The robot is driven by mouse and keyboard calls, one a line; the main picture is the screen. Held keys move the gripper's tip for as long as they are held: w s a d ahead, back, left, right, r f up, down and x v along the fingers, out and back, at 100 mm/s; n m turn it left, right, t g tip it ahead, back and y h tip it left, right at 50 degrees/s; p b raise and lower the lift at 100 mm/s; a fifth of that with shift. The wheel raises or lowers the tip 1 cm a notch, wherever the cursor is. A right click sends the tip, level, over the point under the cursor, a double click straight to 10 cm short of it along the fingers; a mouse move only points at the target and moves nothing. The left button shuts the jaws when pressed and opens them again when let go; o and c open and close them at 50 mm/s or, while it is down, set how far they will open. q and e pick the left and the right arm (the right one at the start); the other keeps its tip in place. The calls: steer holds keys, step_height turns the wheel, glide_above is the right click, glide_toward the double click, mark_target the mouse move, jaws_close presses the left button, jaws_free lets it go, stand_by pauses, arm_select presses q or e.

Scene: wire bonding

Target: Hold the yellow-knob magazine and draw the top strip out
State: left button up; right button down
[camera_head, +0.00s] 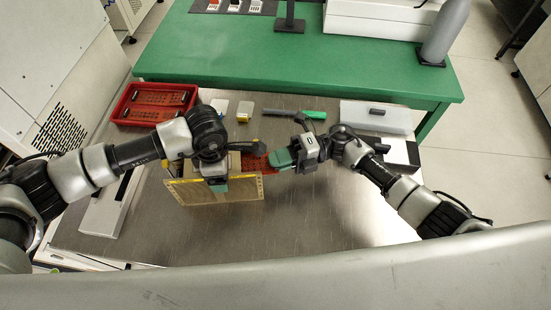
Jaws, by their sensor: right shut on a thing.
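A tan, box-like magazine with a perforated front and yellow edges (188,192) stands on the steel table, left of centre. My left gripper (219,186) is over it from above, with a teal finger against its front. The rest of that grip is hidden by the wrist, so I cannot tell whether it is shut. My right gripper (281,159) is just right of the magazine, its teal fingers pointing left. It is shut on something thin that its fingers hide. I cannot make out the top strip or a yellow knob clearly.
A red crate (155,103) is at the table's back left. A green-handled tool (310,114) and a light grey box (372,116) lie at the back. The steel table's front right (330,215) is clear.

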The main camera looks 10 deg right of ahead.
steer(key=c, duration=1.1)
jaws_free()
steer(key=v, duration=1.2)
